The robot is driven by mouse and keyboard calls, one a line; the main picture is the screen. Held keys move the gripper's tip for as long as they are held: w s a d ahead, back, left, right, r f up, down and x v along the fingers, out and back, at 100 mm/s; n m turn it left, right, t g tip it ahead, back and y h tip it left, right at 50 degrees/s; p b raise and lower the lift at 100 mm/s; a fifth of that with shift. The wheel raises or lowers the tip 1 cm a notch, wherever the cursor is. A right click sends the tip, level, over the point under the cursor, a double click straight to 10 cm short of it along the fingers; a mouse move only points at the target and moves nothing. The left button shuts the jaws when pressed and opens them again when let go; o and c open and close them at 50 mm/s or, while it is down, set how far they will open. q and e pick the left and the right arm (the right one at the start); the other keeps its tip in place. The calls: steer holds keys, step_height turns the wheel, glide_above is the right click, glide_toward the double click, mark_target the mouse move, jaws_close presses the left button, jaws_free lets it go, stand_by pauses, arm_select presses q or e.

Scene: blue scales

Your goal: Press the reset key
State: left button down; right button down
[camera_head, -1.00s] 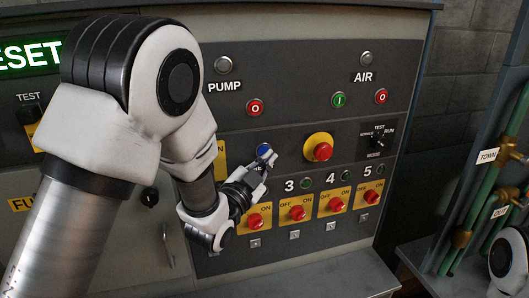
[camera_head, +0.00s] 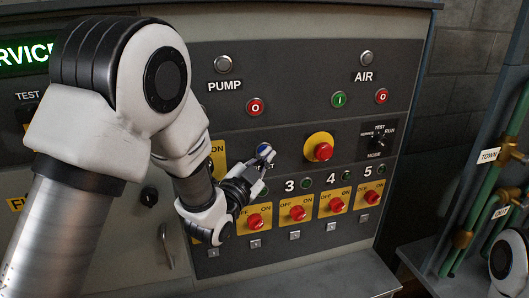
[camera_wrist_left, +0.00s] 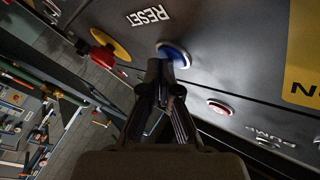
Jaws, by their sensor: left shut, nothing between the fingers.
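The blue reset key (camera_wrist_left: 174,54) is a round button next to the white word RESET in the left wrist view. In the head view the key (camera_head: 264,147) is partly hidden by my left gripper (camera_head: 265,155). The gripper is shut and empty, and its fingertips are right at the key. In the left wrist view the closed fingertips (camera_wrist_left: 160,66) overlap the key's lower edge; I cannot tell whether they touch it. My right gripper is not in view; only a bit of white arm shows at the lower right.
A red emergency-stop button on a yellow disc (camera_head: 319,147) is to the right of the key. A row of red rotary switches (camera_head: 297,213) runs below. The green display (camera_head: 28,55) shows letters reading SERVICE, partly cut. Green pipes (camera_head: 480,200) stand at the right.

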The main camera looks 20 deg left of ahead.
arm_select(q)
steer(key=shift+w+a, duration=0.1)
stand_by(0.5)
steer(key=shift+s+d+b, duration=0.35)
steer(key=shift+s+d, duration=0.1)
steer(key=shift+s, duration=0.25)
steer(key=s+d, duration=0.1)
steer(key=s, duration=0.1)
steer(key=s+d+b, duration=0.1)
steer(key=s, duration=0.1)
steer(key=shift+d, duration=0.4)
